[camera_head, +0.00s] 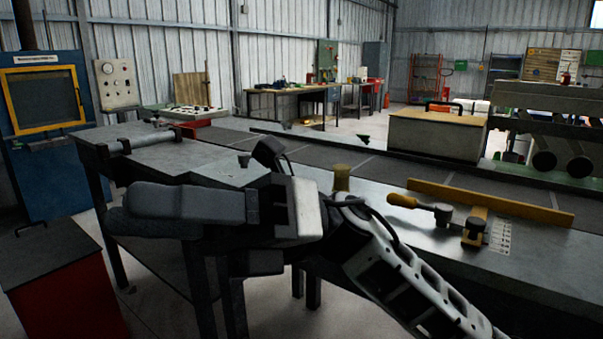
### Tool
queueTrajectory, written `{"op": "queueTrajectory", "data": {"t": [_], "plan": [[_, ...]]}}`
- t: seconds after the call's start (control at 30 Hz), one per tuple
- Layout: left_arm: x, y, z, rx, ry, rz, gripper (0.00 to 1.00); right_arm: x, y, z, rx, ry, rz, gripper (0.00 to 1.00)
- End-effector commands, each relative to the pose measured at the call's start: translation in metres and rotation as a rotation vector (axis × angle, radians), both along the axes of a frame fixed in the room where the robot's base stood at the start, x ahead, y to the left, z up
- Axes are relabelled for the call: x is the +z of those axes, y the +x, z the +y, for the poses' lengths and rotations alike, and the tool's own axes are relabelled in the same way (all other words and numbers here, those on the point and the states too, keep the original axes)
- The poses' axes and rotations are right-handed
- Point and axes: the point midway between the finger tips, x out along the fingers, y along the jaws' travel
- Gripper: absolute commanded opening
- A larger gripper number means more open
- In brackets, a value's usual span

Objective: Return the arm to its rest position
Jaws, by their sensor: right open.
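My right arm (405,275) reaches in from the lower right and bends toward the left, in front of the metal worktable (225,160). My right gripper (126,210) is at its end, with the dark fingers pointing left. It is open, and I see nothing held in it. The fingers overlap in this view, so the gap between them is hard to see. The gripper hides part of the table's front edge and legs. My left gripper is not in view.
A yellow-handled tool (420,205), a brass-coloured piece (341,177) and a long yellow bar (490,203) are on the table at the right. A red cabinet (65,290) stands at the lower left. A blue machine (40,170) stands behind it.

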Motion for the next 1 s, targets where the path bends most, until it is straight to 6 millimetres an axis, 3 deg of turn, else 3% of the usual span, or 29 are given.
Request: {"op": "queueTrajectory", "data": {"t": [0.13,0.23,0.33,0.47,0.57,0.6,0.73,0.8,0.9,1.0], "plan": [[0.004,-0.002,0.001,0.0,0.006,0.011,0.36,-0.01,0.056,-0.028,-0.124,0.135,0.542,0.47],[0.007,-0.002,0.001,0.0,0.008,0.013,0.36,-0.04,0.096,-0.054,-0.202,0.206,0.9,0.47],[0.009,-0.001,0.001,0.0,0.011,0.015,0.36,-0.09,0.127,-0.085,-0.281,0.271,1.259,0.47],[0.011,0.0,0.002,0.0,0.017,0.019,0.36,-0.177,0.144,-0.127,-0.38,0.346,1.718,0.47],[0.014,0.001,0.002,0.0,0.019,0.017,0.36,-0.247,0.133,-0.158,-0.451,0.397,2.04,0.47],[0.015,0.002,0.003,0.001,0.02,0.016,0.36,-0.274,0.124,-0.169,-0.48,0.415,2.16,0.47],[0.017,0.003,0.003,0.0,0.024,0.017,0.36,-0.349,0.08,-0.201,-0.567,0.474,2.506,0.47],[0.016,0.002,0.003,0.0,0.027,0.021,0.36,-0.378,0.054,-0.213,-0.605,0.5,2.652,0.47],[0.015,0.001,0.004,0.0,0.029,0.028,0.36,-0.407,0.023,-0.226,-0.649,0.527,2.806,0.47],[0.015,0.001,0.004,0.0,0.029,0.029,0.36,-0.422,0.003,-0.233,-0.676,0.544,2.892,0.47]]}}
